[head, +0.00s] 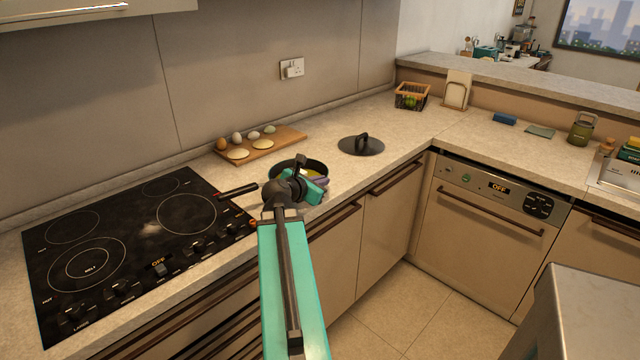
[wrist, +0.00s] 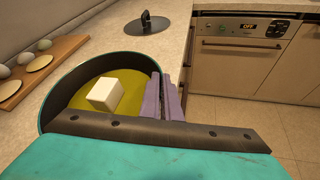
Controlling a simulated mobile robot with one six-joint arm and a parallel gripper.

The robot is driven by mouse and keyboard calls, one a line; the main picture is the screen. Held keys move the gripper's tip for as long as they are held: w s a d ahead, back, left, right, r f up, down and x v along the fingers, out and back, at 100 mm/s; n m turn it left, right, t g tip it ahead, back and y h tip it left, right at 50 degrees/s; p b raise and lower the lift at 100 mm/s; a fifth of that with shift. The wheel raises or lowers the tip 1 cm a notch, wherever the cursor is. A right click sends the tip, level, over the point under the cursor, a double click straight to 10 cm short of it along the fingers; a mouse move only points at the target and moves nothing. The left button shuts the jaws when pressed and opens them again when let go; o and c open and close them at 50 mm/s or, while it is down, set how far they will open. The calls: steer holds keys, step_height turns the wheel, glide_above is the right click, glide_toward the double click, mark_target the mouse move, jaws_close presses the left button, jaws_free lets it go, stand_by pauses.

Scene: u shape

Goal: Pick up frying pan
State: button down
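The dark frying pan (head: 285,164) sits on the counter right of the hob, its black handle pointing left over the hob's edge. In the wrist view the pan (wrist: 52,88) holds a yellow layer with a white block on it. My gripper (head: 319,183) is at the pan's right side. In the wrist view its two purple fingers (wrist: 168,98) lie close together at the right rim. I cannot tell whether they are closed on the rim. My wrist hides the pan's near side, and the fingers hide part of the right rim.
The black hob (head: 130,240) is to the left. A wooden board (head: 285,138) with eggs and round pale pieces lies behind the pan. A dark lid (head: 361,146) lies to the right. A wire basket (head: 411,95) stands in the corner. The counter between pan and lid is clear.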

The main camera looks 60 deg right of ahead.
steer(key=shift+s+a+b, duration=0.3)
steer(key=shift+s+b, duration=0.05)
steer(key=shift+b, duration=2.75)
steer(key=s+a+b, duration=0.1)
steer(key=b, duration=0.5)
steer(key=shift+a, duration=0.15)
steer(key=shift+s+a+r+b, duration=0.2)
steer(key=shift+s+a+b, duration=0.7)
steer(key=shift+b, duration=0.75)
steer(key=shift+w+a, duration=0.1)
steer(key=shift+a, duration=0.05)
